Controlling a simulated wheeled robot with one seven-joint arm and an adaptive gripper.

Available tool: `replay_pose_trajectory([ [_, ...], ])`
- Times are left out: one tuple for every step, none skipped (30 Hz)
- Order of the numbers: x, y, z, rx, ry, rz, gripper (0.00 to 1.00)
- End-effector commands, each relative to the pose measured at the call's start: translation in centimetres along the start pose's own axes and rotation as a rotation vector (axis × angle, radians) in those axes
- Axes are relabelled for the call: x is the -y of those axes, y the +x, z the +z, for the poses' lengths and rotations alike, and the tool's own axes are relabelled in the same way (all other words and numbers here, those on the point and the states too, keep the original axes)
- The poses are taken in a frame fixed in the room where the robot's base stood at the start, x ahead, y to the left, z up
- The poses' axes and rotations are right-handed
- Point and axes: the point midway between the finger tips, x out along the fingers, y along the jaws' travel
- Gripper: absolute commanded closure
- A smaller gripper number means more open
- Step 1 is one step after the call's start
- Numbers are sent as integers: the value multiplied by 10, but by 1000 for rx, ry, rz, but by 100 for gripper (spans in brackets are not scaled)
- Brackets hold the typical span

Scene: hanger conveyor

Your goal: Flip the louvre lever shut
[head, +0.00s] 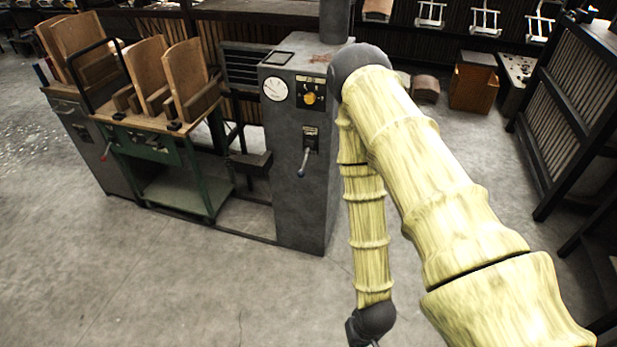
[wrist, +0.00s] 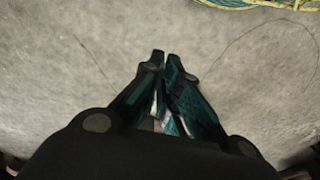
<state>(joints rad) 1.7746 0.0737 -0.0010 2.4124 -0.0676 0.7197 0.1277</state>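A lever with a blue-grey tip (head: 303,165) hangs down from a small dark plate on the front of the tall grey cabinet (head: 298,215). A dark slatted louvre panel (head: 243,68) stands just left of the cabinet; its slats are too small to judge. My gripper (wrist: 166,59) points down over bare concrete in the wrist view. Its fingertips are together with nothing between them. In the head view my arm hangs to the right of the cabinet, and the gripper is mostly cut off at the bottom edge. The gripper is well apart from the lever.
The cabinet also has a white dial (head: 276,88) and a yellow knob (head: 309,97). A dark slatted rack (head: 570,110) stands right. The floor in front is clear.

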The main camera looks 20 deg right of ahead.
Motion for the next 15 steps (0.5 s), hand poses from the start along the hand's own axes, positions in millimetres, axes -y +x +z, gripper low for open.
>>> replay_pose_trajectory([
  [2, 11, -19, -37, 45, -25, 100],
  [4, 15, -31, -59, 76, -42, 100],
  [7, 20, -47, -88, 117, -67, 100],
  [8, 23, -60, -109, 150, -87, 100],
  [10, 26, -72, -130, 183, -107, 100],
  [12, 28, -89, -158, 224, -136, 100],
  [14, 30, -102, -178, 255, -159, 100],
  [15, 32, -114, -196, 286, -180, 100],
  [16, 33, -130, -220, 326, -211, 100],
  [17, 34, -143, -237, 356, -235, 100],
  [18, 34, -155, -255, 385, -259, 100],
  [19, 35, -171, -275, 424, -292, 100],
  [20, 35, -183, -290, 453, -316, 100],
  [20, 34, -196, -305, 479, -343, 100],
  [20, 33, -211, -323, 517, -378, 100],
])
